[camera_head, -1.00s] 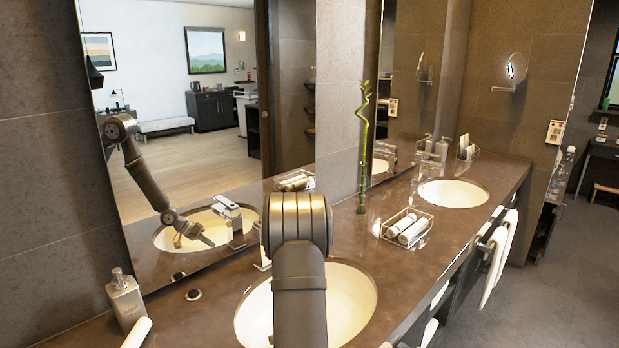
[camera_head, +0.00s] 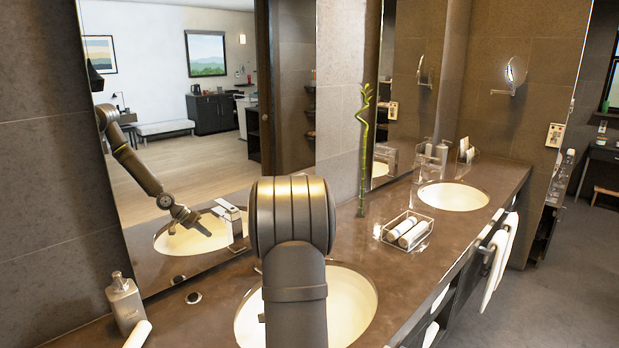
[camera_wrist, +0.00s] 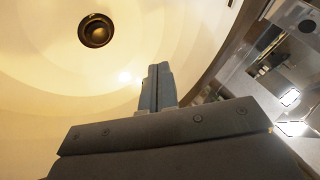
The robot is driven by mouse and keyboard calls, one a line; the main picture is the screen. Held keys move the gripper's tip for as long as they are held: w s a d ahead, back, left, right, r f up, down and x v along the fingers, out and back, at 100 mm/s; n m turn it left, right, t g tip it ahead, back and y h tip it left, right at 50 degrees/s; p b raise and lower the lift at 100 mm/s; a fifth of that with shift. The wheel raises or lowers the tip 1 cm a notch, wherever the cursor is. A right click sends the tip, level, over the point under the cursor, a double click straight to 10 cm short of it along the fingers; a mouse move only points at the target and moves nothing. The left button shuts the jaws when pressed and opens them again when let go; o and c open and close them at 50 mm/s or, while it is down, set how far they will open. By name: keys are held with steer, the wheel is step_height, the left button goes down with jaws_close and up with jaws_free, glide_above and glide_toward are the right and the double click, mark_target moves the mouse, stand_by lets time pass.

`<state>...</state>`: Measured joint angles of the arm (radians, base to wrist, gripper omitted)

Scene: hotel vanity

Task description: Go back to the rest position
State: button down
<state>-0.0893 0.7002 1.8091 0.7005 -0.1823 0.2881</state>
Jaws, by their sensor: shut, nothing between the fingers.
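My gripper (camera_wrist: 158,72) shows in the wrist view with its two fingers pressed together and nothing between them. It is above the near sink basin (camera_wrist: 50,110), whose dark round drain (camera_wrist: 96,30) shows at the upper left. In the head view the near basin (camera_head: 352,305) is partly hidden behind my arm, and the gripper itself is hidden there. The mirror shows a reflection of my arm with its gripper (camera_head: 195,222) over the reflected basin.
A soap dispenser (camera_head: 125,303) stands at the left on the brown counter (camera_head: 205,325). A green bamboo stalk (camera_head: 362,150) and a clear tray (camera_head: 385,238) with rolled white towels stand right of my arm. The far basin (camera_head: 455,195) is clear. White towels (camera_head: 495,262) hang at the counter's front.

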steer(key=s+a+r+n+g+y, duration=0.1)
steer(key=a, duration=0.6)
steer(key=s+a+r+n+g+y, duration=0.1)
steer(key=s+a+r+g+y, duration=0.1)
steer(key=a, duration=0.6)
steer(key=s+a+r+n+g+y, duration=0.1)
steer(key=s+a+r+y, duration=0.1)
steer(key=a, duration=0.5)
steer(key=shift+a+r+n, duration=0.25)
steer(key=shift+n, duration=0.15)
